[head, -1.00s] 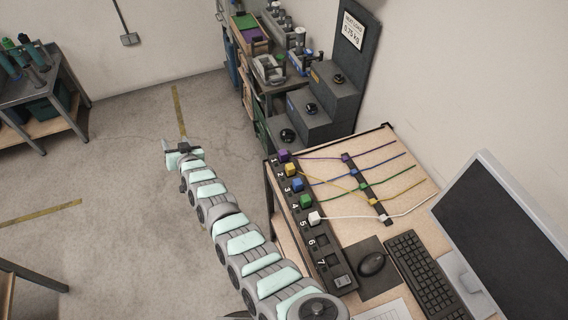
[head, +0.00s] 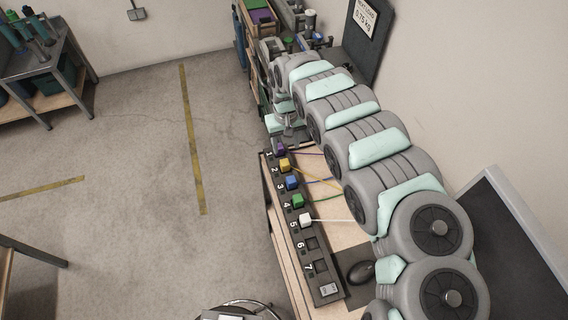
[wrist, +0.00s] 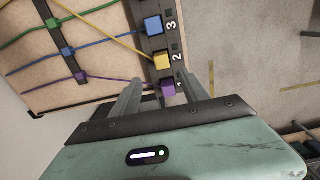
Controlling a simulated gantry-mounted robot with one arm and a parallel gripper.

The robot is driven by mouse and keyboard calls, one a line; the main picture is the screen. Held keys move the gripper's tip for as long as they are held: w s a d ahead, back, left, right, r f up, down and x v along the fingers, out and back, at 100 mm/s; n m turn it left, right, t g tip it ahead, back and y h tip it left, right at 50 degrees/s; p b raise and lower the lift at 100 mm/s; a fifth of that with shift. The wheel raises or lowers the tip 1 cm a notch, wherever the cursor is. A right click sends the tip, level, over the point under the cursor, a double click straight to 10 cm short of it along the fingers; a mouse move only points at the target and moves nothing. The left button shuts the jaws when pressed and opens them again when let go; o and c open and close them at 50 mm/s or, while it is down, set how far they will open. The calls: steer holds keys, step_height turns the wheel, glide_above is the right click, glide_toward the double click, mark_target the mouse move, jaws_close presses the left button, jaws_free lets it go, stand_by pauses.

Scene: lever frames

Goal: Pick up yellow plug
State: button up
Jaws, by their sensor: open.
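The yellow plug (head: 284,165) sits in socket 2 of the black numbered strip (head: 318,268) along the table's edge. In the wrist view the yellow plug (wrist: 162,61) shows just beyond the fingertips, with its yellow cable running up and left. My gripper (wrist: 162,80) is open and empty. The purple plug (wrist: 168,88) in socket 1 appears between its fingers. In the head view my gripper (head: 284,136) is at the strip's far end, near the purple plug (head: 280,149); its fingers are hard to make out there.
The blue (head: 292,182), green (head: 297,200) and white (head: 305,220) plugs follow along the strip; sockets 6 and 7 are without cabled plugs. A mouse (head: 361,272) and monitor (head: 520,230) stand nearer. My arm covers much of the table.

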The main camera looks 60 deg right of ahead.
mark_target(285, 162)
steer(key=shift+w+a+f, duration=0.15)
steer(key=shift+f, duration=2.35)
steer(key=f, duration=0.4)
steer(key=shift+a+f+p, duration=0.2)
steer(key=shift+a+p, duration=0.05)
steer(key=shift+p, duration=0.15)
steer(key=shift+f, duration=0.25)
steer(key=shift+d, duration=0.1)
steer(key=shift+c, duration=0.3)
jaws_close()
